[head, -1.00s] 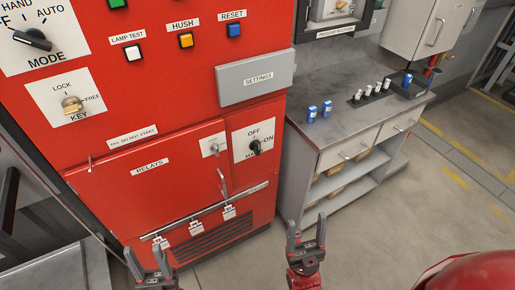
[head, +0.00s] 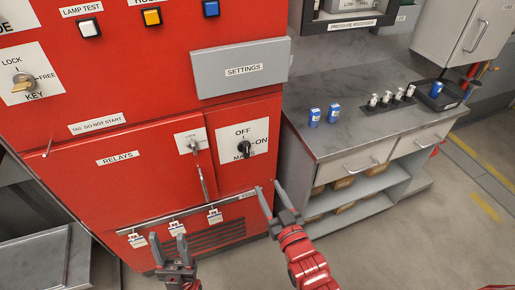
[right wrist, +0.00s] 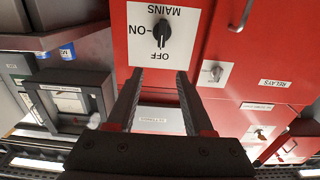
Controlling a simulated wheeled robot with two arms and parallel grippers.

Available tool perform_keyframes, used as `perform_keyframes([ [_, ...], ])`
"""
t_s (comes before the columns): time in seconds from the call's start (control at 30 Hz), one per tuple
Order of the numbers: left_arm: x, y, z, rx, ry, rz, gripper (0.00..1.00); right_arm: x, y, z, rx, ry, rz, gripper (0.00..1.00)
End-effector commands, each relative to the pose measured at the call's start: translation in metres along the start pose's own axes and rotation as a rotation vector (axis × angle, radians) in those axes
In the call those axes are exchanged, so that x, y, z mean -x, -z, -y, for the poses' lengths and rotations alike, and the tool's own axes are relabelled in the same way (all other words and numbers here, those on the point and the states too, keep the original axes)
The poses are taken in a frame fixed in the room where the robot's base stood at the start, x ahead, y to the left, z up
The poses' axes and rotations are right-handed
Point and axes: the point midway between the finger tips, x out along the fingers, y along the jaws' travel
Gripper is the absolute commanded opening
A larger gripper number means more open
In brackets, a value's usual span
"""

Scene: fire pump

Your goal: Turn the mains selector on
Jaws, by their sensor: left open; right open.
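The mains selector is a black knob (head: 243,149) on a white plate marked OFF, ON and MAINS, on the red cabinet. Its bar stands roughly upright, in line with OFF. In the right wrist view the knob (right wrist: 162,33) appears upside down, just beyond the fingertips. My right gripper (head: 271,197) is open and empty, below and right of the selector plate, not touching the knob. It also shows open in the right wrist view (right wrist: 157,76). My left gripper (head: 170,243) is open and empty, low in front of the cabinet by the hanging tags.
A settings box (head: 240,68) juts out above the selector. A small lock switch (head: 193,146) and a handle (head: 203,182) are left of it. A rail (head: 190,214) with tags runs below. A grey workbench (head: 350,130) stands to the right.

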Motion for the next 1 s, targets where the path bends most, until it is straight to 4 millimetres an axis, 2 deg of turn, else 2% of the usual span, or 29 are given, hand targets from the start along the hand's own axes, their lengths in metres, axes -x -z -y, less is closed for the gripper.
perform_keyframes([
  [0.13, 0.0, 0.0, 0.0, 0.0, 0.0, 0.0, 0.5, -0.008, -0.001, 0.001, 0.0, 0.004, 0.01, 0.52],
  [0.27, -0.002, 0.0, 0.0, 0.0, 0.0, 0.0, 0.5, -0.026, -0.001, 0.002, -0.001, 0.004, 0.011, 0.52],
  [0.8, -0.01, 0.002, 0.001, 0.0, 0.0, 0.0, 0.5, -0.136, 0.0, 0.002, 0.0, 0.003, 0.007, 0.52],
  [1.0, -0.011, 0.002, 0.001, 0.0, 0.0, 0.0, 0.5, -0.163, -0.002, 0.002, 0.0, 0.003, 0.01, 0.52],
])
